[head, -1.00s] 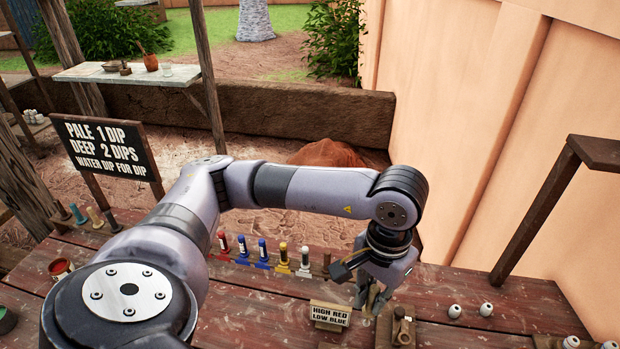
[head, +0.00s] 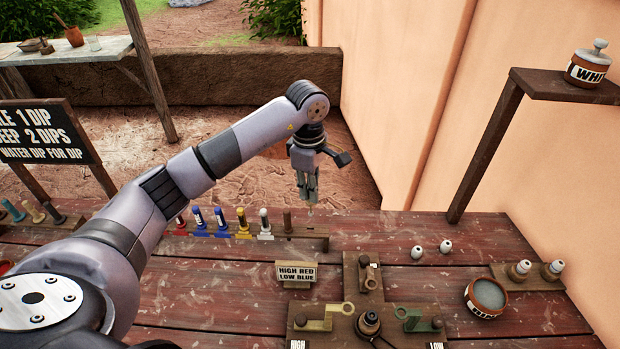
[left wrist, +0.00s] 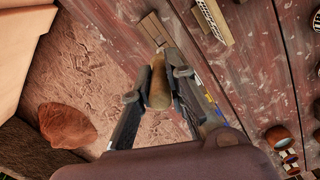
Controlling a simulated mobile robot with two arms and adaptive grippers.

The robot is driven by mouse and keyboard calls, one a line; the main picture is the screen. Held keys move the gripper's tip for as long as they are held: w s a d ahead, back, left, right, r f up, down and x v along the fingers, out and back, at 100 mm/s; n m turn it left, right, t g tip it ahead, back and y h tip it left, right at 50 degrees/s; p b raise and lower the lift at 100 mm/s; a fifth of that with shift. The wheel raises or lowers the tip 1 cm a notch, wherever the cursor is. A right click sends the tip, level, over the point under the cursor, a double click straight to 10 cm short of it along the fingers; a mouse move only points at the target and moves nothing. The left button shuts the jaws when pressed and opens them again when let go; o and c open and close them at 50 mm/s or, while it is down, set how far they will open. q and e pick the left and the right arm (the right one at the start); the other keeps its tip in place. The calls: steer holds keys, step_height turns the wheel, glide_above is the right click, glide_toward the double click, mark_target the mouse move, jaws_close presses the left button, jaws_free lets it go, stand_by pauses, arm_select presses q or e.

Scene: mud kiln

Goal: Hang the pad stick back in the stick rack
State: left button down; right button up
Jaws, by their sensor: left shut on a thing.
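My left gripper (head: 309,203) hangs fingers down near the right end of the stick rack (head: 318,236), by the table's far edge. In the left wrist view, its two fingers (left wrist: 158,98) are shut on a tan wooden stick, the pad stick (left wrist: 158,84). In the head view the fingers hide most of this stick. My right gripper is in neither view.
A small sign (head: 296,273) stands in front of the rack. Behind the front edge is a wooden fixture with a brass lever (head: 347,309) and a green lever (head: 413,318). A brown pot (head: 485,297) and small white-topped items stand at right. A shelf post (head: 486,150) rises there.

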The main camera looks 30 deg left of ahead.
mark_target(311, 211)
arm_select(q)
steer(key=shift+w+a+f+n, duration=0.1)
steer(key=shift+w+a+n, duration=0.1)
steer(key=shift+n, duration=0.2)
steer(key=shift+f, duration=0.2)
steer(key=shift+f+b, duration=1.7)
steer(key=shift+f, duration=1.05)
steer(key=shift+b, duration=0.5)
steer(key=shift+f, duration=0.2)
steer(key=shift+f+b, duration=0.4)
steer(key=shift+b, duration=0.25)
steer(key=shift+f, duration=0.2)
steer(key=shift+f+b, duration=0.6)
steer(key=shift+b, duration=0.1)
